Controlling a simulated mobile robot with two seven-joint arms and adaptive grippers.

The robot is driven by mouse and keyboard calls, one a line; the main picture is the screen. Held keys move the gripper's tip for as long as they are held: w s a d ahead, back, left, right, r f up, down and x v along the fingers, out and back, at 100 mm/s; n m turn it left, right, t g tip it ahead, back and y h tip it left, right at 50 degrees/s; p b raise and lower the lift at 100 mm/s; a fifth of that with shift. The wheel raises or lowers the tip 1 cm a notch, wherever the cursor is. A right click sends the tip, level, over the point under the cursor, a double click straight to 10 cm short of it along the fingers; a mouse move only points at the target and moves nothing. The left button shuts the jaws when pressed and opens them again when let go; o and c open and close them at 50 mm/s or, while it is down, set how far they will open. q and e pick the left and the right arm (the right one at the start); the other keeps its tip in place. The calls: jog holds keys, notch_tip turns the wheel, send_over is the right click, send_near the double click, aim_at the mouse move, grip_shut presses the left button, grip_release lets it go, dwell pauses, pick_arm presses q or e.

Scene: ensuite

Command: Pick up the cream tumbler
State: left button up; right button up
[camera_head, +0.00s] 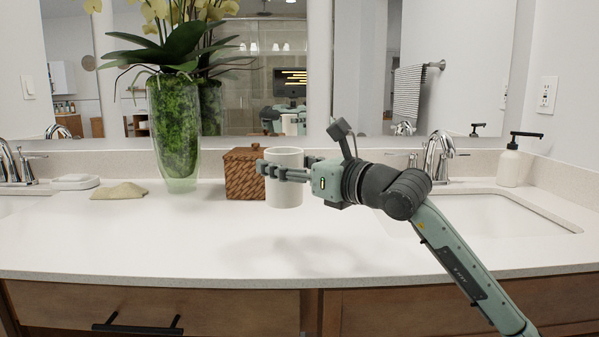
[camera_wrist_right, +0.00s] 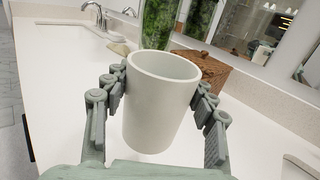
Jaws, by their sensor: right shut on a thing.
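The cream tumbler (camera_head: 285,190) is a plain, pale, open-topped cup in front of the woven box in the head view. It stands upright between the fingers of my right gripper (camera_head: 285,172), which is shut on its sides. In the right wrist view the tumbler (camera_wrist_right: 158,105) is large and central, with a finger of my right gripper (camera_wrist_right: 160,105) against each side. Its inside looks empty. A soft shadow lies on the counter below and in front of it; I cannot tell how far its base is from the surface. My left gripper is not in view.
A woven brown box (camera_head: 245,173) stands right behind the tumbler. A glass vase with moss and orchids (camera_head: 173,130) is to the left, beside a folded cloth (camera_head: 119,191) and a soap dish (camera_head: 75,182). A sink (camera_head: 495,214) and soap dispenser (camera_head: 513,167) are right. The front counter is clear.

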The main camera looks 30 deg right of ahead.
aim_at(281, 158)
jog(key=a+r, duration=0.1)
jog(key=a, duration=0.1)
jog(key=shift+a+r, duration=0.35)
jog(key=shift+r, duration=0.05)
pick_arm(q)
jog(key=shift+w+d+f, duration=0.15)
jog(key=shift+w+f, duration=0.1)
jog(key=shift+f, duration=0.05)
pick_arm(e)
jog(key=shift+w+a+r, duration=0.1)
jog(key=shift+a+r, duration=0.3)
jog(key=shift+a, duration=0.3)
jog(key=shift+w+a+r, duration=0.1)
jog(key=shift+a+r, duration=0.25)
jog(key=shift+a, duration=0.3)
jog(key=shift+s, duration=0.15)
